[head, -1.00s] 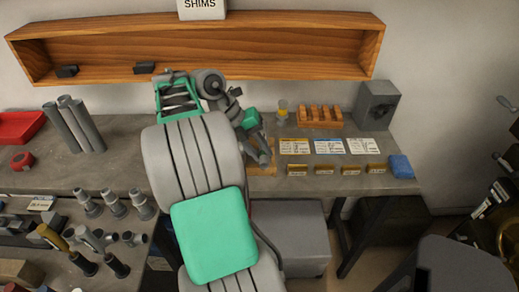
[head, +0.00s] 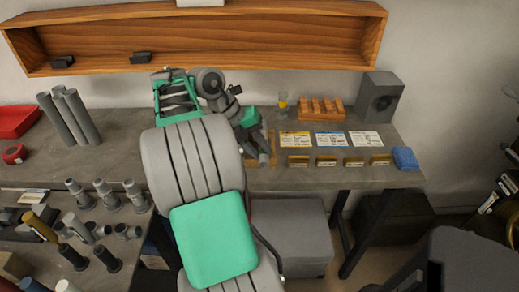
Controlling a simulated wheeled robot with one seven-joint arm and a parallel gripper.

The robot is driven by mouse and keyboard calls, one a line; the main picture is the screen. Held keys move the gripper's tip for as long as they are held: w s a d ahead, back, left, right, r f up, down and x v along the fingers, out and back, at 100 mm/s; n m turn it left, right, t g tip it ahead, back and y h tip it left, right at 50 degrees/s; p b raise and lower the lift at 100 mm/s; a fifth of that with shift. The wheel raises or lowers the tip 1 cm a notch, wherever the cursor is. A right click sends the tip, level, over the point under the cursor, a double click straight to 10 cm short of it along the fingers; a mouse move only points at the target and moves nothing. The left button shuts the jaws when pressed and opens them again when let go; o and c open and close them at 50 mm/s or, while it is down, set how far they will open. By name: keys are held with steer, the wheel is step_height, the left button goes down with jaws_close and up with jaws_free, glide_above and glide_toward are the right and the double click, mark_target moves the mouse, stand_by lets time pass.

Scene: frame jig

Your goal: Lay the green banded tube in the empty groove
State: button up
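My gripper (head: 264,158) points down at the bench near the middle of the head view, mostly behind my own arm. Whether its fingers are open or shut, and whether they hold anything, is too small to tell. A light wooden piece (head: 271,146), perhaps the jig, shows only as a thin edge beside and behind the gripper. Its grooves are hidden, so I cannot see which is empty. I cannot make out a green banded tube; the green parts in view are on my arm.
The grey bench (head: 290,178) holds a slotted wooden block (head: 321,111), several printed cards (head: 331,139), small labelled blocks (head: 326,162), a blue item (head: 405,158) and a grey box (head: 378,98). Grey tubes (head: 70,118) stand at left. A wooden shelf (head: 230,50) hangs behind.

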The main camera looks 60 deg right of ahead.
steer(key=shift+o, duration=0.8)
steer(key=shift+s+a+f, duration=0.1)
steer(key=shift+a+f, duration=0.15)
steer(key=shift+f, duration=0.3)
steer(key=shift+o, duration=0.4)
steer(key=r+p, duration=0.2)
steer(key=r, duration=0.1)
steer(key=r+p, duration=0.2)
steer(key=r, duration=0.1)
steer(key=r+p, duration=0.2)
steer(key=r, duration=0.1)
steer(key=shift+d+p, duration=0.25)
steer(key=shift+p, duration=0.15)
